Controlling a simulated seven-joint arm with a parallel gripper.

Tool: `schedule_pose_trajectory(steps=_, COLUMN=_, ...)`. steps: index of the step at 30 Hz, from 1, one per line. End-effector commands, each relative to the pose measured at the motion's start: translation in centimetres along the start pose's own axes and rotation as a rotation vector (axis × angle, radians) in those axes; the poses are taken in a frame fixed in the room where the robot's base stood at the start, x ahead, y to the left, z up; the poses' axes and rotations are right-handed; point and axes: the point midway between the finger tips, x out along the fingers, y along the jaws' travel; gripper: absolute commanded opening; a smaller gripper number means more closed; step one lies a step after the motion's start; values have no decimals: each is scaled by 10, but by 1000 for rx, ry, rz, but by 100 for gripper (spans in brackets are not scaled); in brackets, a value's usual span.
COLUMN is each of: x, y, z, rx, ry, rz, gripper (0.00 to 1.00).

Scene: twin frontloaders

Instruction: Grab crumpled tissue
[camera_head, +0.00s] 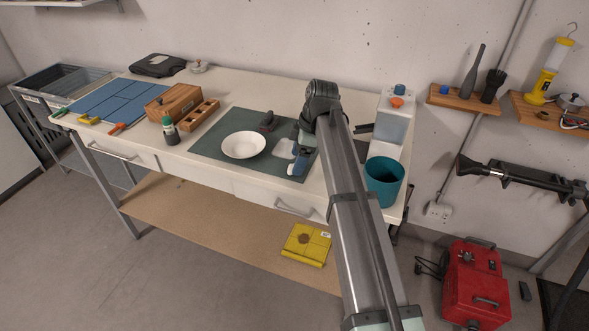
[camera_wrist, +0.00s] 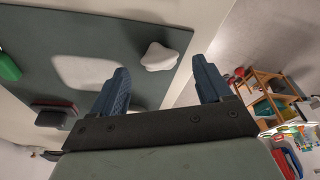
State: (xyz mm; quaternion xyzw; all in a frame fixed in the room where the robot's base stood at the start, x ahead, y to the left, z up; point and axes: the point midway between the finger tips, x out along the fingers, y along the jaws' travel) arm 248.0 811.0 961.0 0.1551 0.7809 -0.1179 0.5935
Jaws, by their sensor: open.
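The crumpled tissue (camera_wrist: 160,57) is a small white lump on the dark green mat (camera_wrist: 105,25), near the mat's edge in the wrist view. My gripper (camera_wrist: 160,74) is open, with its two blue fingers apart. The tissue shows between and beyond the fingertips, and nothing is held. I cannot tell how much height separates them.
A pale flat patch (camera_wrist: 85,72) lies on the mat beside the left finger. A dark red-topped tool (camera_wrist: 52,115) lies farther left. A white bowl (camera_head: 243,145) stands on the mat. A teal bin (camera_head: 384,181) and a white container (camera_head: 393,120) stand right of my arm.

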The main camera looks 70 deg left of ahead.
Motion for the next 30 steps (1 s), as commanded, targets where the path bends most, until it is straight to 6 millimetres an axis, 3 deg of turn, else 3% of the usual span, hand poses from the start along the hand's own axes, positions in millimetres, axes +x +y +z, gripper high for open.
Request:
schedule_pose_trajectory(steps=5, x=22, y=-1, z=0, rx=1, ry=0, rz=-1, gripper=78)
schedule_pose_trajectory(steps=13, x=25, y=0, z=0, rx=1, ry=0, rz=1, gripper=77)
schedule_pose_trajectory(steps=30, x=25, y=0, z=0, rx=1, ry=0, rz=0, gripper=22)
